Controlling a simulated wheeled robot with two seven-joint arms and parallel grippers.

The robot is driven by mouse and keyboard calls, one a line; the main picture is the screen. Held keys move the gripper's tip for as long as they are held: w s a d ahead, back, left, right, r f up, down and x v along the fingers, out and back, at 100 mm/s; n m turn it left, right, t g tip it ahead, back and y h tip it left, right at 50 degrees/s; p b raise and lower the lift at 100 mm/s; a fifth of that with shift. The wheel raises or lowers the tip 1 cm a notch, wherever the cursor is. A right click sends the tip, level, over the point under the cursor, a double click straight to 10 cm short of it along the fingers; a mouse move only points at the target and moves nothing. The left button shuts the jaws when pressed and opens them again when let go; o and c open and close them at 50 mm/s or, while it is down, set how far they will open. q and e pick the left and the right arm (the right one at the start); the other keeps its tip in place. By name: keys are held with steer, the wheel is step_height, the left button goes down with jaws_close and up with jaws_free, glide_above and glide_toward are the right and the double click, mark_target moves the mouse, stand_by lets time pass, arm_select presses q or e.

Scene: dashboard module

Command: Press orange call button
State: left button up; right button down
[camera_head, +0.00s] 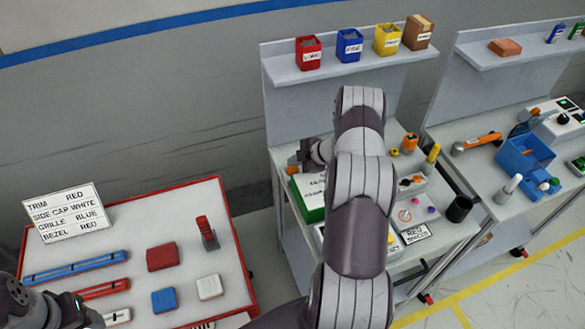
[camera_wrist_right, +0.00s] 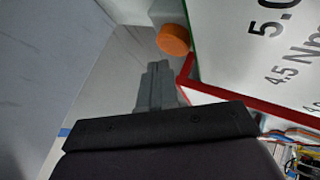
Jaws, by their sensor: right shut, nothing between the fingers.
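The orange call button (camera_wrist_right: 173,40) is a round orange cap in the right wrist view, on a small grey base just beyond my fingertips. A small patch of orange (camera_head: 292,170) in the head view, beside the green-edged box, appears to be the same button. My right gripper (camera_head: 301,156) reaches over the middle bench, partly hidden by my arm. In the wrist view its fingers (camera_wrist_right: 157,68) are shut and empty, pointing close below and left of the button with a gap visible. My left arm's end (camera_head: 62,312) shows at the lower left; its fingers are unclear.
A white sign with green and red edges (camera_wrist_right: 250,50) stands right beside the button. The middle bench (camera_head: 440,238) holds knobs, a black cup (camera_head: 459,209) and another orange-topped item (camera_head: 410,139). A red-edged table (camera_head: 225,240) with coloured parts is at left.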

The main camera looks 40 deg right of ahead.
mark_target(295, 170)
steer(key=shift+f, duration=0.15)
steer(key=shift+f+b, duration=0.3)
steer(key=shift+b, duration=0.1)
steer(key=shift+f+b, duration=0.45)
steer(key=shift+f, duration=0.05)
stand_by(0.5)
steer(key=shift+r, duration=0.1)
steer(key=shift+r+p, duration=0.7)
steer(key=shift+r, duration=0.15)
step_height(295, 170, up, 5)
steer(key=p, duration=0.4)
stand_by(0.4)
